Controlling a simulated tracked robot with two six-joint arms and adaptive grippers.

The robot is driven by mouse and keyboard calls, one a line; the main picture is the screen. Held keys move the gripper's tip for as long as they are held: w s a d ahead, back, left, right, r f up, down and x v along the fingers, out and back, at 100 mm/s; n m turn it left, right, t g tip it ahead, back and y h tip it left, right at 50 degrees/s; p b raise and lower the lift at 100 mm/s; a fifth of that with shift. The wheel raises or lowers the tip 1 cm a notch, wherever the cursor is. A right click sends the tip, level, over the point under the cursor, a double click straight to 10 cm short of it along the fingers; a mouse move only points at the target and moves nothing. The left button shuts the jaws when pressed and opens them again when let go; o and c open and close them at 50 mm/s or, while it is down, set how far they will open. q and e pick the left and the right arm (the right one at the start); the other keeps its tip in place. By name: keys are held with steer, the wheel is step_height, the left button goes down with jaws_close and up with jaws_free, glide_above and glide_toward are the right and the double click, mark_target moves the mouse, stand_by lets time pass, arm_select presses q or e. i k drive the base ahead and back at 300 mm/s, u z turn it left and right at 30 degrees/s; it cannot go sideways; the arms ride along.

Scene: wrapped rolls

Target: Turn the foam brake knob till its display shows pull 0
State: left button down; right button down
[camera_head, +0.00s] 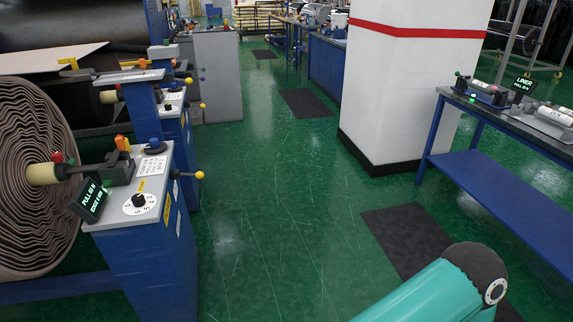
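A black knob (138,200) sits on a round white dial with printed marks, on top of the near blue stand (160,262) at the left. A small black display (90,200) stands left of the knob, tilted. Its green text starts with "PULL" and a number that looks like 60, but it is small and slanted. A large brown layered roll (38,130) is mounted on its shaft behind the display. No label naming this the foam brake is readable. Neither of my grippers shows; only a teal link of my arm is at the lower right.
A blue bench (500,175) at the right holds another display (523,83) reading "LINER" and a pull value. A white pillar (410,80) with a red band stands between. The green floor (275,220) in the middle is clear. Yellow-knobbed levers (199,175) stick out from the stands.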

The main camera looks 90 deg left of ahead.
mark_target(138, 199)
steer(key=z, duration=0.35)
steer(key=i, duration=0.55)
steer(key=u, duration=2.2)
steer(key=i, duration=0.3)
steer(key=u, duration=2.5)
steer(key=k, duration=0.35)
steer(key=u, duration=0.4)
steer(key=i, duration=1.4)
steer(key=z, duration=0.45)
